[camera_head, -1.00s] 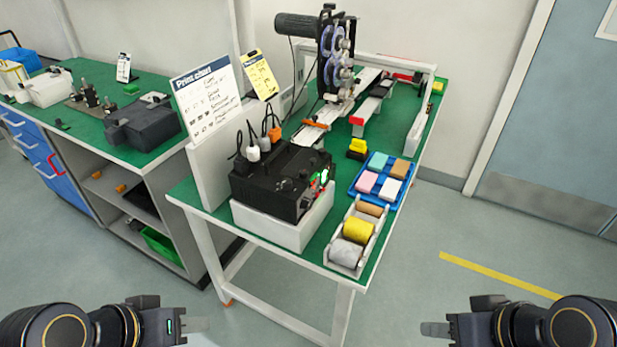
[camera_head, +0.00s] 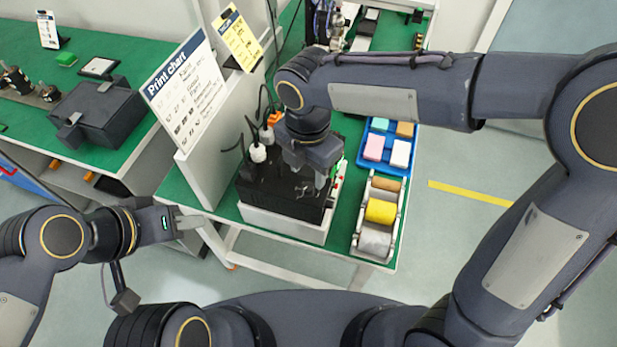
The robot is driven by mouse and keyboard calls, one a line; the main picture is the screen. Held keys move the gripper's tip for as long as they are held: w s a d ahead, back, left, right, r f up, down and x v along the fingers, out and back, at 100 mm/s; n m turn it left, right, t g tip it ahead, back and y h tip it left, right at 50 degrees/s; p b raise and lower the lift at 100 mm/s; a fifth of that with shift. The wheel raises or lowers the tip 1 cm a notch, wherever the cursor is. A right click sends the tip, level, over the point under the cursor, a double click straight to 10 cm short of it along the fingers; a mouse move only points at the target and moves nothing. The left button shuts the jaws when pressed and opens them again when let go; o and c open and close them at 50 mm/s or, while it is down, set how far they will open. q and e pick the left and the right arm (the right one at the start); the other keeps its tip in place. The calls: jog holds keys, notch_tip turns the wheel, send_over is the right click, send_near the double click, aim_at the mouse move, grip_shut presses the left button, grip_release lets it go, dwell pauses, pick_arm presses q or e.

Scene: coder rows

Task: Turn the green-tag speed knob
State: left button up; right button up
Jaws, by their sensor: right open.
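The black control box (camera_head: 262,193) sits on a white base at the near end of the green-topped table. My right arm reaches over it from the right, and my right gripper (camera_head: 320,182) points down at the box's right part. Its jaws are open, with the fingertips close to the top; contact cannot be told. Small red and green parts (camera_head: 338,182) show at the box's right edge. The green-tag speed knob cannot be made out; my gripper covers part of the panel. My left gripper (camera_head: 190,222) is left of the table's front corner, away from the box; its jaw opening is unclear.
A print chart (camera_head: 188,90) on an upright panel stands left of the box, with a yellow card (camera_head: 241,40) behind. Right of the box are a blue tray (camera_head: 368,165) of coloured blocks and a roll holder (camera_head: 362,253). Plugs and cables rise at the box's back.

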aim_at(308, 186)
jog(key=shift+f, duration=2.4)
jog(key=shift+c, duration=0.4)
grip_shut()
jog(key=shift+m, duration=0.4)
jog(key=m+b, duration=0.1)
jog(key=m, duration=0.4)
jog(key=m+b, duration=0.1)
jog(key=m, duration=0.5)
jog(key=shift+w+r, duration=0.1)
